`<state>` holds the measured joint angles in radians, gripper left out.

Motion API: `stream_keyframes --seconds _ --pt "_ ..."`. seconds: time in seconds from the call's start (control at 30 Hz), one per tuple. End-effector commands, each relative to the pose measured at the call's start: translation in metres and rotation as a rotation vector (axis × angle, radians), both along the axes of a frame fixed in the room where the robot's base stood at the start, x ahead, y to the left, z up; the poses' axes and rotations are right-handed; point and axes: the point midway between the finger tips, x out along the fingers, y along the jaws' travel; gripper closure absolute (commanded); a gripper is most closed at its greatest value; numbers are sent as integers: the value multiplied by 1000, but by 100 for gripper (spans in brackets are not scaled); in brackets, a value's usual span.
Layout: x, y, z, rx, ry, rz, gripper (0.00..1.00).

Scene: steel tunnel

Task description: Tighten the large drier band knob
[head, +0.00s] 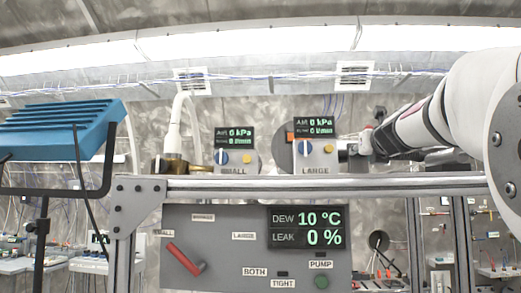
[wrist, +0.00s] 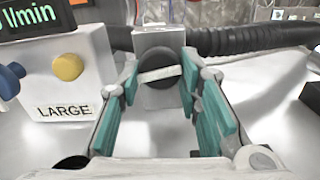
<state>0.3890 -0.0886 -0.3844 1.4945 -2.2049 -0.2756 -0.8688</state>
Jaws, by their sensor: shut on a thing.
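The large drier band knob (wrist: 158,82) is a dark round disc with a pale bar across it, on a light grey block beside the box marked LARGE (wrist: 62,85). In the wrist view my gripper (wrist: 159,72) has its teal-padded fingers on both sides of the knob, shut on it. The pale bar lies nearly level, slightly tilted. In the head view my arm comes in from the right and my gripper (head: 354,149) is at the right side of the LARGE unit (head: 317,158); the knob itself is hard to make out there.
A SMALL unit (head: 234,163) stands to the left. A metal rail (head: 330,186) runs in front, above a panel (head: 230,250) reading DEW 10 °C and LEAK 0 %, with a red lever (head: 185,259). A dark ribbed hose (wrist: 245,40) runs behind the knob. A blue lamp (head: 62,128) is far left.

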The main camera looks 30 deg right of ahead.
Motion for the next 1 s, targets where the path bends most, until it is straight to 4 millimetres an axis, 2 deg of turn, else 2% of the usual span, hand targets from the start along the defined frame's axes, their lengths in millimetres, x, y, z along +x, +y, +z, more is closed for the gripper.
stream_keyframes --seconds 1.0 --pt "0 2 3 808 -496 -1 96"
